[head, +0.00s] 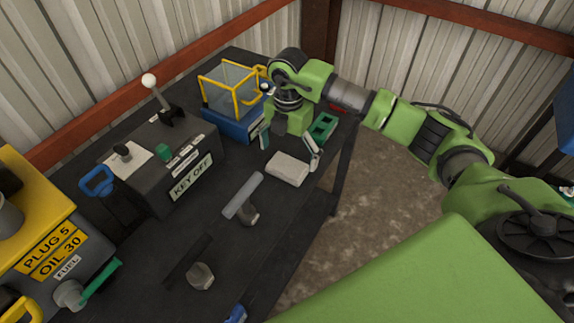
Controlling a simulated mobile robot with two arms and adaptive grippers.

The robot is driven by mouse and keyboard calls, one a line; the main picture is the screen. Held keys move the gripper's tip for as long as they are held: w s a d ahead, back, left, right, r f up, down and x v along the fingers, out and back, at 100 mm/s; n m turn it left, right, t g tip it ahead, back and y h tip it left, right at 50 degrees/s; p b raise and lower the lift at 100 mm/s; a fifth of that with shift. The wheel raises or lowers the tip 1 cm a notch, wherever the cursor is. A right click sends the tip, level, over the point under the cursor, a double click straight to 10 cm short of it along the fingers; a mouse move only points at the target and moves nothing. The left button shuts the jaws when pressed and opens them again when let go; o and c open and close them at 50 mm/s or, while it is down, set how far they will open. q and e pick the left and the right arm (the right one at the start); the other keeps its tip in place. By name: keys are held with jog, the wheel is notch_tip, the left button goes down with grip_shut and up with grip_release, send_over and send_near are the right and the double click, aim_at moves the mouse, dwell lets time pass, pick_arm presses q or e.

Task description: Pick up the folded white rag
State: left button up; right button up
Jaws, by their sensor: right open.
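The folded white rag (287,169) lies flat on the dark workbench (262,227), near its right edge. My right gripper (288,150) is open and points down just behind the rag. One finger is at the rag's far right corner and the other is beyond its far left side. I cannot tell whether the right finger touches the rag. Nothing is held between the fingers. My left gripper does not show.
A grey-handled tool (243,196) lies in front of the rag. A green tray-like item (323,127) sits behind it at the bench edge. A blue-based box with a yellow frame (232,95) and a KEY OFF box (170,155) stand to the left.

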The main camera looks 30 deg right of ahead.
aim_at(287, 165)
jog(key=shift+w+d+f+p, duration=0.1)
jog(key=shift+w+f+p, duration=0.05)
jog(key=shift+f+p, duration=0.4)
jog(key=shift+w+f+p, duration=0.15)
jog(key=shift+f+p, duration=0.2)
jog(key=shift+f, duration=0.25)
notch_tip(287, 165, down, 2)
jog(key=shift+w+f+p, duration=0.15)
jog(key=shift+p, duration=0.15)
jog(key=shift+f, duration=0.35)
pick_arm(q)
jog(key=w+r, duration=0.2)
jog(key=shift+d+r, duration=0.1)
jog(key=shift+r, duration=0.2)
pick_arm(e)
jog(key=c, duration=1.2)
